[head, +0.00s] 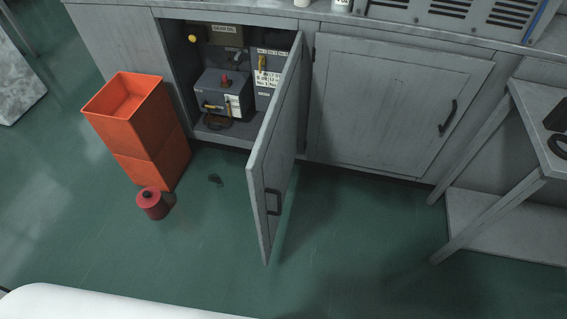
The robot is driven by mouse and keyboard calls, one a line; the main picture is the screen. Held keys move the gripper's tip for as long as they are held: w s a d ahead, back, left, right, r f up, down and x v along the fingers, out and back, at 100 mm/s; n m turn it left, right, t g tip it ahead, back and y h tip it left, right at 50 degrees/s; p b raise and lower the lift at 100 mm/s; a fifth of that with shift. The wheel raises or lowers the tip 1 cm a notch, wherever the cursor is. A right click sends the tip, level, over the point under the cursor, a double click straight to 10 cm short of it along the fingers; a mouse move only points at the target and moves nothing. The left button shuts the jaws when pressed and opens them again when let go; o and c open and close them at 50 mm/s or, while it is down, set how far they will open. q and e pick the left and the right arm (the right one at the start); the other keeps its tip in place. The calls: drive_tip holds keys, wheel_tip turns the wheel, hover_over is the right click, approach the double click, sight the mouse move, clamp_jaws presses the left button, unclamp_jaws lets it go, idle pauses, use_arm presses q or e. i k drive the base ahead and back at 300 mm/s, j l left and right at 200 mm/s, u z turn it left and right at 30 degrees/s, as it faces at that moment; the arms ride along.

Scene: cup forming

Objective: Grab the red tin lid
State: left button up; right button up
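A small red tin (155,210) stands upright on the green floor, just in front of the orange bins. Its red lid (152,192) faces up, with a small dark knob or opening near its middle. The lid appears to sit on top of the tin. Neither of my grippers is in view, so nothing of mine shows near the lid.
Stacked orange bins (153,150) stand behind the tin. A grey cabinet door (283,150) swings open into the room, right of the tin; equipment (222,95) fills the cabinet. A metal table (540,105) stands far right.

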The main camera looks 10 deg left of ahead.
sight(150, 197)
drive_tip(key=u, duration=1.6)
drive_tip(key=i+j+u, duration=0.1)
drive_tip(key=i, duration=0.25)
drive_tip(key=j, duration=0.1)
